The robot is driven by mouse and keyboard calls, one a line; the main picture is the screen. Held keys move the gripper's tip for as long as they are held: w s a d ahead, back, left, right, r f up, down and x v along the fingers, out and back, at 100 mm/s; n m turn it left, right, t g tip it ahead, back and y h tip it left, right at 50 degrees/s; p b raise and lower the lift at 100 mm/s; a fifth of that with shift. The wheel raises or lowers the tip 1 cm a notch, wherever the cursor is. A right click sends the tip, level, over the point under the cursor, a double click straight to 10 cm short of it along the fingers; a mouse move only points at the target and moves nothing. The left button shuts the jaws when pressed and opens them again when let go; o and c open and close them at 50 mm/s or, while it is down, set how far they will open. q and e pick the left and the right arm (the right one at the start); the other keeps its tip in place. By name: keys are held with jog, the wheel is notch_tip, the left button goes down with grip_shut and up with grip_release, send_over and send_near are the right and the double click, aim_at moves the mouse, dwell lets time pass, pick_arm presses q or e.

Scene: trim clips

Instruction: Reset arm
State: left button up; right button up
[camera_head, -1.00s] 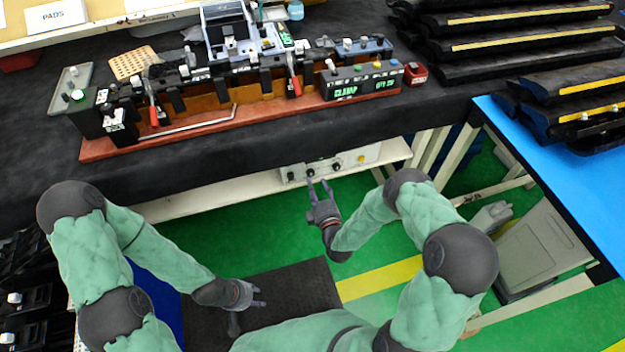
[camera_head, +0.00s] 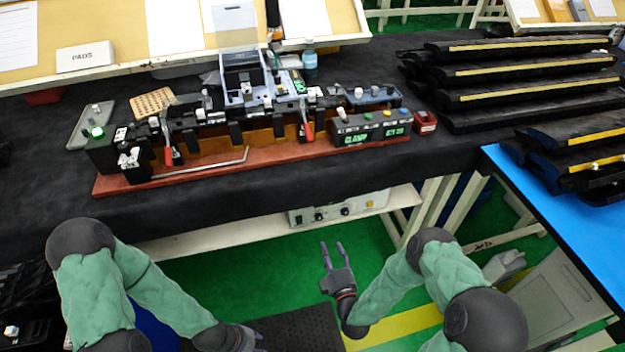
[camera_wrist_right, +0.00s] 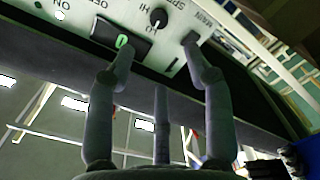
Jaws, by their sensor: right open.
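My right gripper (camera_head: 332,256) is open and empty in the head view, over the green floor in front of the black-covered bench. Its fingers point up toward the bench front. In the right wrist view the open fingers (camera_wrist_right: 160,65) have nothing between them, and a control panel (camera_wrist_right: 145,28) shows beyond them. My left gripper (camera_head: 248,338) is at the bottom of the head view, low in front of the bench, partly cut off by the frame edge. I cannot make out its fingers. Both arms are clear of the bench top.
The bench (camera_head: 300,190) carries a clip fixture (camera_head: 215,145) on a red-brown base, with a lit button box (camera_head: 370,130). Black trim parts (camera_head: 520,75) are stacked at right, some by a blue table top (camera_head: 560,215). The control panel (camera_head: 338,207) sits under the bench.

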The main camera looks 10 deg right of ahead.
jog(key=s+a+f+m+g+y+p, duration=0.2)
jog(key=s+a+f+m+g+p, duration=0.2)
jog(key=f+m+g, duration=0.35)
jog(key=s+a+r+m+g+p, duration=0.1)
jog(key=s+m+g, duration=0.3)
jog(key=s, duration=0.3)
jog(key=s+a+r+m+g+y+p, duration=0.1)
jog(key=s+a+r+m+g, duration=0.1)
jog(key=s+m+g, duration=0.2)
jog(key=s+g, duration=0.2)
jog(key=s, duration=0.2)
jog(key=shift+s+a, duration=0.3)
dwell(0.9)
